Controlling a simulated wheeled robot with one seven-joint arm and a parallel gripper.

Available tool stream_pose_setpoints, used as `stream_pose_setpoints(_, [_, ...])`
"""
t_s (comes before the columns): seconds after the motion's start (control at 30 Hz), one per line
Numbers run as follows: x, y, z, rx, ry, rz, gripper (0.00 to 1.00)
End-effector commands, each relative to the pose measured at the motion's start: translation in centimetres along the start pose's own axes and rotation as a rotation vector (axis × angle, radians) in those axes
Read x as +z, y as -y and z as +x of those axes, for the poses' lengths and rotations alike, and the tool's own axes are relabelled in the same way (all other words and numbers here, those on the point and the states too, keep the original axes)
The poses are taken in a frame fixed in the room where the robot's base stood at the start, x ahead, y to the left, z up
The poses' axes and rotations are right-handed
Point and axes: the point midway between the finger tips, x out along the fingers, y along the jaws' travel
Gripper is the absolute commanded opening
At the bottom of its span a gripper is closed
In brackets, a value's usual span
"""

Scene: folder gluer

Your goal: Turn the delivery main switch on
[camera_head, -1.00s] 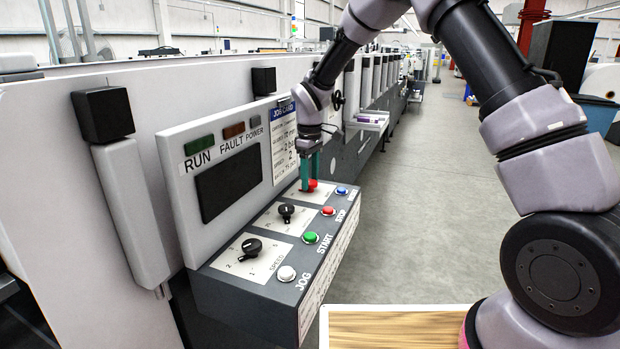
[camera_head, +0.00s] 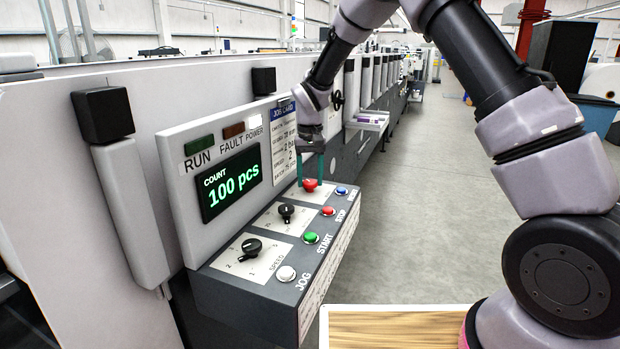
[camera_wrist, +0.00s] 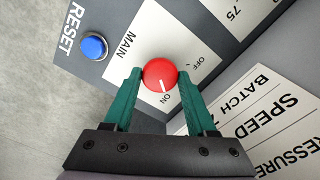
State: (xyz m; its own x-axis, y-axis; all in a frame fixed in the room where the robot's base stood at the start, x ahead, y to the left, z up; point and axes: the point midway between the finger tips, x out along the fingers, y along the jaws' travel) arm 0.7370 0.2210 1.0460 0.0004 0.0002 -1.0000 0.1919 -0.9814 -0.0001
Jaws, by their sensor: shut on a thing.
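The main switch is a round red knob (camera_wrist: 160,74) on a white plate marked MAIN, OFF and ON. Its white pointer line is at ON in the wrist view. In the head view the red knob (camera_head: 310,185) is at the far end of the control panel. My gripper (camera_wrist: 159,82) has its green fingers on both sides of the knob, shut on it. In the head view my gripper (camera_head: 311,178) reaches down onto the knob from above. The display (camera_head: 231,183) is lit and reads COUNT 100 pcs. The POWER lamp (camera_head: 254,124) is lit white.
A blue RESET button (camera_wrist: 93,46) is close to the knob. The panel also has a red STOP button (camera_head: 328,210), a green START button (camera_head: 311,237), a white JOG button (camera_head: 286,273) and black dials. A job card (camera_head: 283,143) stands just behind my gripper.

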Motion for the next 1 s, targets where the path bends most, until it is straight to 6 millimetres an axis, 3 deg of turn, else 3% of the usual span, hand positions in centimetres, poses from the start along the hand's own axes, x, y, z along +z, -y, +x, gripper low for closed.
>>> stream_pose_setpoints(0.3, [0.03, -0.05, 0.05, 0.001, 0.001, 0.135, 0.01])
stream_pose_setpoints(0.87, [0.05, -0.03, 0.06, 0.001, 0.002, 0.166, 0.01])
stream_pose_setpoints(0.9, [0.05, -0.03, 0.06, 0.001, 0.002, 0.166, 0.61])
stream_pose_setpoints(0.97, [0.05, -0.03, 0.06, 0.001, 0.002, 0.166, 0.84])
stream_pose_setpoints(1.0, [0.04, -0.03, 0.06, 0.001, 0.002, 0.166, 0.87])
